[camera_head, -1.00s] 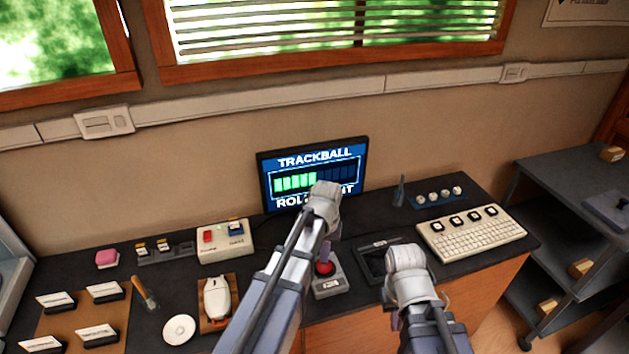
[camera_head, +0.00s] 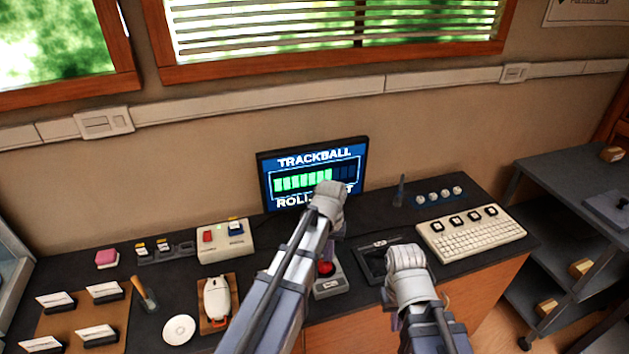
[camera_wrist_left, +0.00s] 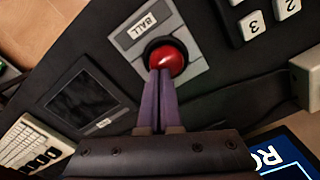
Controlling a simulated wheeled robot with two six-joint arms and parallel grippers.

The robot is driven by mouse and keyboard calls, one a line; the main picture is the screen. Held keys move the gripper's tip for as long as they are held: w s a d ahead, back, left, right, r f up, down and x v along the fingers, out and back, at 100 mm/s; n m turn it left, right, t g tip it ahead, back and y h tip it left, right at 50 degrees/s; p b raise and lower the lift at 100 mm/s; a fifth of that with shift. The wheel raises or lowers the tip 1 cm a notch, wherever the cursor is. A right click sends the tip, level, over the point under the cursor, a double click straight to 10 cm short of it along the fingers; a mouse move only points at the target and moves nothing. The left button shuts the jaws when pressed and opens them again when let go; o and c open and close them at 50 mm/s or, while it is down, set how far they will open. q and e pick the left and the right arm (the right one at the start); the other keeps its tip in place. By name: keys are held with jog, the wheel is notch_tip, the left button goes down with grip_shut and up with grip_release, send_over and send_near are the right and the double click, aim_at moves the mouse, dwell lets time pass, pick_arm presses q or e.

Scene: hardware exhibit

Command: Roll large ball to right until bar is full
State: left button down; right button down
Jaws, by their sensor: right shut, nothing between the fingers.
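The large red ball (camera_head: 326,268) sits in a grey housing labelled BALL on the counter. It also shows in the left wrist view (camera_wrist_left: 166,61). My left gripper (camera_wrist_left: 159,72) has its purple fingers together, with the tips at the ball's edge and seemingly touching it. The fingers are shut and hold nothing. A monitor (camera_head: 262,178) reads TRACKBALL above a bar (camera_head: 303,181). The bar is green over most of its length and dark at its right end. My left wrist covers part of the screen's lower text. My right gripper (camera_head: 394,322) is shut and empty near the counter's front edge, its tips mostly hidden.
A dark tablet-like panel (camera_head: 372,262) lies right of the ball housing, with a cream keyboard (camera_head: 470,236) beyond it. A computer mouse on a wooden base (camera_head: 217,300) and a switch box (camera_head: 224,241) stand to the left. Grey shelves (camera_head: 570,165) stand at far right.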

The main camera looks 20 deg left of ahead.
pick_arm(q)
jog(key=shift+r+p, duration=0.75)
jog(key=shift+s+a, duration=0.6)
jog(key=shift+a, duration=0.3)
jog(key=shift+f+b, duration=0.75)
jog(key=shift+w+d, duration=0.65)
jog(key=shift+d, duration=0.3)
dwell(1.2)
jog(key=shift+r, duration=0.1)
